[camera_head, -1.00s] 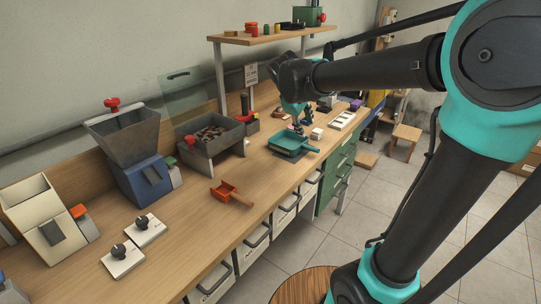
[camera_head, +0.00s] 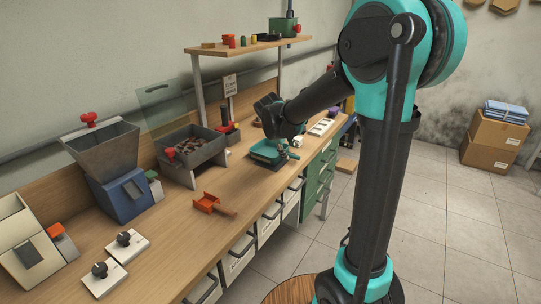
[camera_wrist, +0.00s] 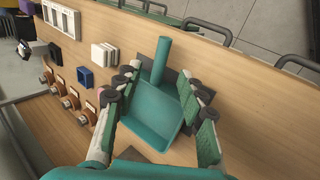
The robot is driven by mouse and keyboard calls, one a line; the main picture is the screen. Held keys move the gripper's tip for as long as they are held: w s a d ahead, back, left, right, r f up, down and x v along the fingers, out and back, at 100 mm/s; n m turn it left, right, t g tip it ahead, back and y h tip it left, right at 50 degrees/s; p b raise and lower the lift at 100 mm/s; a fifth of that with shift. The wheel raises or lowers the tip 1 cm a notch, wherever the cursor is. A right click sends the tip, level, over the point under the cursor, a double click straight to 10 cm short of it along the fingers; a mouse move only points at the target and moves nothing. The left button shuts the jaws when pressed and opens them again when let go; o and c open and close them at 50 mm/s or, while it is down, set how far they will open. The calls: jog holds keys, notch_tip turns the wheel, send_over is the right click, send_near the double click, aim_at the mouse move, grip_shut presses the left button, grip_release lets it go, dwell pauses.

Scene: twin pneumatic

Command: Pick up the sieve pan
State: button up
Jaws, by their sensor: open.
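The sieve pan, a teal square pan with a round handle, lies on the wooden bench; I take it as the teal pan in the head view (camera_head: 268,152), partly hidden by my arm. In the wrist view the pan (camera_wrist: 150,112) fills the middle, its handle pointing up the picture. My gripper (camera_wrist: 162,82) is open, with one finger on each side of the pan and the handle's base between them. Nothing is held. Whether the fingers touch the pan I cannot tell. In the head view my gripper (camera_head: 288,150) is over the pan, mostly hidden.
A dark flat plate (camera_wrist: 132,155) lies under the pan. White blocks (camera_wrist: 104,55) and a blue square box (camera_wrist: 85,77) lie to its left. An orange scoop (camera_head: 208,202) and a grey bin (camera_head: 190,150) are nearer on the bench. A shelf (camera_head: 245,46) stands behind.

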aim_at(292, 155)
jog(key=x, duration=0.5)
jog(key=shift+s+d, duration=0.1)
grip_shut()
